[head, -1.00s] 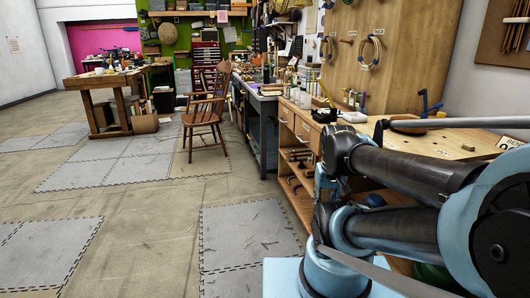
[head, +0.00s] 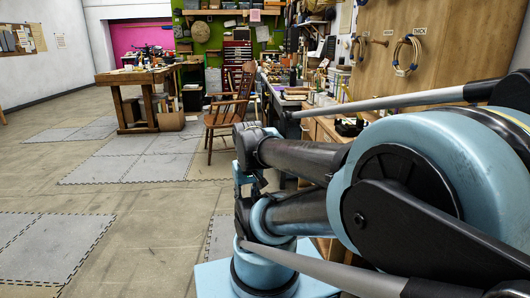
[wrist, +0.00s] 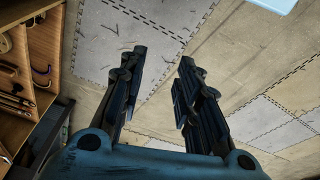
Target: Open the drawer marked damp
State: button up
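My gripper (wrist: 162,72) is open and empty in the wrist view, its two dark fingers apart above the floor. The wooden workbench (head: 328,129) shows in the head view behind my arm, which covers most of its front. No drawer marked damp can be made out; any drawer label there is hidden or too small to read.
A wooden chair (head: 232,108) stands left of the benches. A wooden table (head: 136,78) stands further back. Coils (head: 408,54) hang on the wooden panel at right. Grey floor mats (head: 130,160) lie on the open floor at left, which is clear.

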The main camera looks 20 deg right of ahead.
jog(key=shift+w, duration=0.35)
jog(key=shift+d, duration=0.1)
jog(key=w+d+r+g+h, duration=0.1)
jog(key=w+d+r+h, duration=0.35)
jog(key=w+d, duration=0.6)
jog(key=w+d+r+g+h, duration=0.1)
jog(key=w+d+r+h, duration=0.2)
jog(key=w+d+r, duration=0.75)
jog(key=w+d+f+m+g+h, duration=0.1)
jog(key=w+d+f, duration=0.15)
jog(key=w, duration=0.25)
jog(key=w+d+f+h, duration=0.2)
jog(key=w+f, duration=0.2)
jog(key=w, duration=0.2)
jog(key=w+d+f+m+g+h, duration=0.1)
jog(key=w+d+f, duration=0.2)
jog(key=w+f, duration=0.15)
jog(key=w+d+f+m+g+h, duration=0.15)
jog(key=w+d+f+h, duration=0.25)
jog(key=w+d+f, duration=0.4)
jog(key=shift+n+g, duration=0.25)
jog(key=x, duration=0.5)
jog(key=f+x, duration=0.1)
jog(key=x, duration=1)
jog(key=shift+s+d+f, duration=0.1)
jog(key=shift+s+f, duration=0.2)
jog(key=shift+f, duration=0.1)
